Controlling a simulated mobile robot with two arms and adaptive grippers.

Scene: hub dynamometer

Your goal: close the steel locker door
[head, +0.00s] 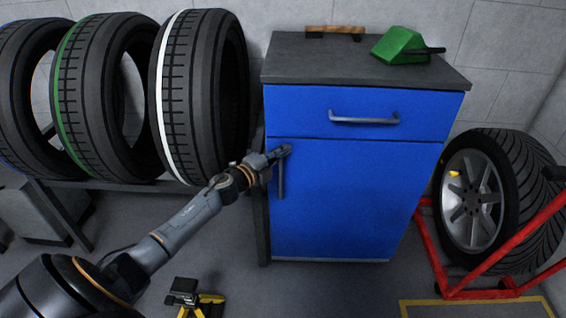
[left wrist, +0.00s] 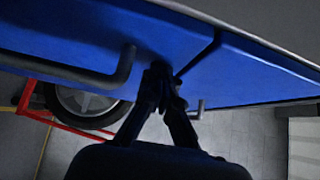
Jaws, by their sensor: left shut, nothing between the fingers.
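The steel locker is a blue cabinet with a grey top (head: 300,54). Its blue door (head: 345,200) is below a drawer (head: 300,108) with a horizontal handle (head: 364,119). The door looks flush with the front in the head view, and I see no clear gap at its edges. The vertical door handle (head: 281,178) is at the door's left side. My left gripper (head: 284,151) is shut and empty, at the door's upper left corner just above that handle. In the left wrist view its fingertips (left wrist: 161,76) are close to the blue front; contact cannot be told. My right gripper is not in view.
Several tyres (head: 200,95) stand on a rack at left. A wheel (head: 475,205) on a red frame (head: 440,265) stands at right. A brush (head: 335,31) and a green dustpan (head: 400,45) lie on top. A small black and yellow item (head: 185,290) stands on the floor.

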